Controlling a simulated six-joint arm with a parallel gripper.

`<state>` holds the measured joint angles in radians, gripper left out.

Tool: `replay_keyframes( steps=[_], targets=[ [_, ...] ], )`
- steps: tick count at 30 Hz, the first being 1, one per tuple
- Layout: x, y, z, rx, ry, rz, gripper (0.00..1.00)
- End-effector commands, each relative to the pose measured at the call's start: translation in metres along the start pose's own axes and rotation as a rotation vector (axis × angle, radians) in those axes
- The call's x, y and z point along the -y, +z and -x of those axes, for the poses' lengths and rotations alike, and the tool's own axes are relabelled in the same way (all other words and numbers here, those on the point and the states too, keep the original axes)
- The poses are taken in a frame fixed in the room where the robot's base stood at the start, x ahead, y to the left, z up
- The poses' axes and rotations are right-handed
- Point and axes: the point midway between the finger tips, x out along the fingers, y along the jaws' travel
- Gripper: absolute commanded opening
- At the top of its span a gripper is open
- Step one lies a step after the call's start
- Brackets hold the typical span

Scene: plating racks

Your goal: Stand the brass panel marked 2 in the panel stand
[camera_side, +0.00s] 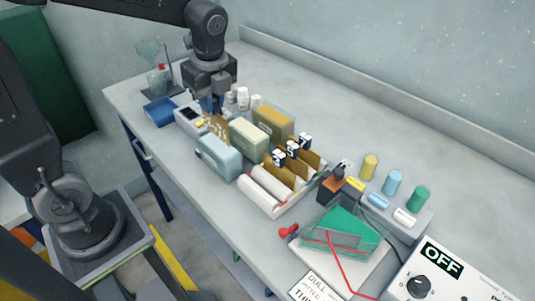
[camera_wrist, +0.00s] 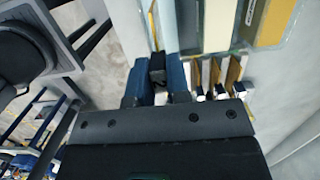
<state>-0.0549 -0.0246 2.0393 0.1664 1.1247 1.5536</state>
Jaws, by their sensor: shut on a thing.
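My gripper (camera_side: 211,104) is at the far end of the row of tanks, pointing down. In the wrist view my gripper (camera_wrist: 157,88) is shut on a small dark piece (camera_wrist: 157,68), perhaps a panel's tag. A brass panel (camera_side: 217,127) with pale marks shows just below the fingers; its number is not readable. Several brass panels (camera_side: 298,170) with black number tags stand upright in a slotted white tray; they also show in the wrist view (camera_wrist: 233,72). The tag digits are too small to read surely. I cannot tell which holder is the panel stand.
A light blue tank (camera_side: 219,158), a cream tank (camera_side: 248,137) and a yellow-topped tank (camera_side: 273,121) stand close to my gripper. A grey device (camera_side: 188,119) and a blue tray (camera_side: 159,110) lie to its left. White bottles (camera_side: 242,97) stand behind. The bench's back strip is clear.

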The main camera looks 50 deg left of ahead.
Motion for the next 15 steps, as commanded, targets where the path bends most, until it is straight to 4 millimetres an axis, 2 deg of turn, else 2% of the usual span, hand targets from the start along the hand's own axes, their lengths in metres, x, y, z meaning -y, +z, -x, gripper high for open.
replay_keyframes(
  steps=[9,15],
  targets=[
    [0.001,0.006,0.051,-0.001,-0.005,-0.001,0.0],
    [0.012,-0.038,0.055,-0.003,0.0,-0.008,0.0]
  ],
)
